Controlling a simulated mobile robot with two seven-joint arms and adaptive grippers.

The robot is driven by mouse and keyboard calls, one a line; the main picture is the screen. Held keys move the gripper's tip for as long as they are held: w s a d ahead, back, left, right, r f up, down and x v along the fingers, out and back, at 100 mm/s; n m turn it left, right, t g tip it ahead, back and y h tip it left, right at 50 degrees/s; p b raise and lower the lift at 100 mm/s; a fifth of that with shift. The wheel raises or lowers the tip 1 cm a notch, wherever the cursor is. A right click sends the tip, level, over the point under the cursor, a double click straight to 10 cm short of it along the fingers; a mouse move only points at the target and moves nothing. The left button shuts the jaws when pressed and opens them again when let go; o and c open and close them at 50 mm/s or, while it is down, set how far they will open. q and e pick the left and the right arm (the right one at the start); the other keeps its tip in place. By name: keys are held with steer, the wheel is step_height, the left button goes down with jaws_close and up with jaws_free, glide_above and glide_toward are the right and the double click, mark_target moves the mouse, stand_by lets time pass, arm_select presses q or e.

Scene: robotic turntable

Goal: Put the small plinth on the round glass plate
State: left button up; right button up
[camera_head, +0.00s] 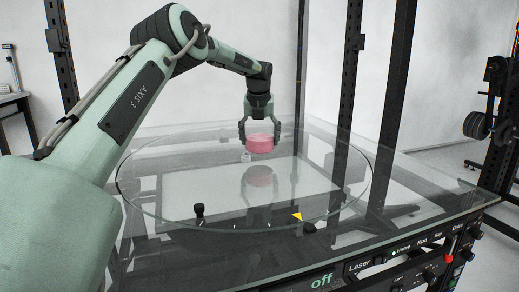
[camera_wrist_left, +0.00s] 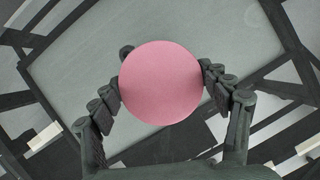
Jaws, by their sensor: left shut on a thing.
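The small plinth (camera_head: 259,144) is a short pink cylinder. My left gripper (camera_head: 260,138) is shut on it from above, with a finger on either side. In the left wrist view the plinth (camera_wrist_left: 160,82) shows its round pink top between the fingers. The round glass plate (camera_head: 150,205) is a large clear disc on the glass-topped table. The plinth is over the plate, near its middle, and a pink reflection shows below it. I cannot tell whether the plinth touches the glass. My right gripper is not in view.
A small pale knob (camera_head: 246,157) stands beside the plinth. A black knob (camera_head: 199,210) and a yellow marker (camera_head: 297,216) are at the plate's front. A control panel (camera_head: 400,253) runs along the front edge. Dark uprights (camera_head: 394,100) stand behind.

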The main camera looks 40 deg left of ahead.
mark_target(260, 149)
arm_select(q)
step_height(260, 149, down, 4)
steer(key=shift+r, duration=0.25)
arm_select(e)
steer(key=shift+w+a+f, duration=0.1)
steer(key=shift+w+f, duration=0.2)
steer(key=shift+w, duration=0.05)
arm_select(q)
steer(key=shift+f, duration=0.15)
